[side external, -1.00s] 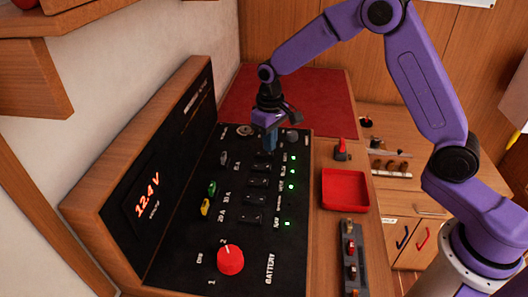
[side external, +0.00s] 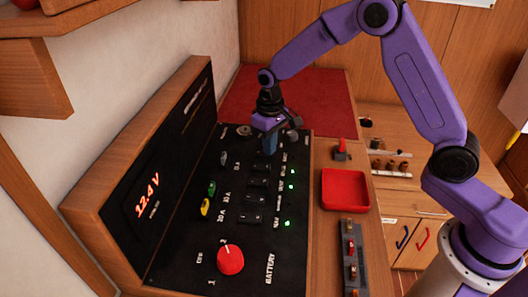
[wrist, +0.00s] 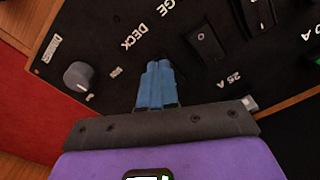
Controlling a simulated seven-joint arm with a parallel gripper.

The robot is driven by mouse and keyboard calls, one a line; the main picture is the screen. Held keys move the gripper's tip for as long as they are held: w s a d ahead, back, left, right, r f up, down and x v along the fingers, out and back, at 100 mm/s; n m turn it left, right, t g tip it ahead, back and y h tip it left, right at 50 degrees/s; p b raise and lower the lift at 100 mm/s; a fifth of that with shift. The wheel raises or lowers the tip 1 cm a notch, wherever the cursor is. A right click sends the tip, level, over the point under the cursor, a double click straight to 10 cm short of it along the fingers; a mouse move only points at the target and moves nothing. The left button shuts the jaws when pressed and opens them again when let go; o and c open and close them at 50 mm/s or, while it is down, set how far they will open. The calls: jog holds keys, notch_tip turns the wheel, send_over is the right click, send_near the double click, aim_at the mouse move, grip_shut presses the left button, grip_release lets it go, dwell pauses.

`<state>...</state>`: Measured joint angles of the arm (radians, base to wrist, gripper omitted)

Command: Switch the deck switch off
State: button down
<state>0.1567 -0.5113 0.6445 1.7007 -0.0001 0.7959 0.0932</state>
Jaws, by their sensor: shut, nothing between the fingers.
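The black switch panel (side external: 185,255) carries a row of black rocker switches with green lights along its right side. My gripper (side external: 270,151) is shut and empty, its blue fingertips down at the far end of that row. In the wrist view the shut fingertips (wrist: 158,66) point at the panel beside the "DECK" label (wrist: 126,42). The deck switch is hidden behind the fingers, so I cannot see its tilt or be sure of contact. The light at the far end of the row is dark. Lights nearer the camera glow green (side external: 291,186).
A grey knob (wrist: 78,75) sits near the panel's far corner. A neighbouring rocker (wrist: 206,42) is close to the fingers. A red battery knob (side external: 230,260) is at the near end. A red tray (side external: 345,205) lies to the right.

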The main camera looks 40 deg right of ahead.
jog(key=shift+r, duration=3.45)
jog(key=shift+s, duration=0.1)
jog(key=s+r+n, duration=0.2)
jog(key=s, duration=0.7)
jog(key=s+r+n, duration=0.2)
jog(key=s+n, duration=0.1)
jog(key=s, duration=0.6)
jog(key=s+d+n, duration=0.2)
jog(key=s+d, duration=0.1)
jog(key=s, duration=0.5)
jog(key=s+d+n, duration=0.2)
jog(key=s+d, duration=0.1)
jog(key=s, duration=0.6)
jog(key=shift+d+f+n, duration=0.3)
jog(key=shift+d+f, duration=0.05)
jog(key=shift+f, duration=0.05)
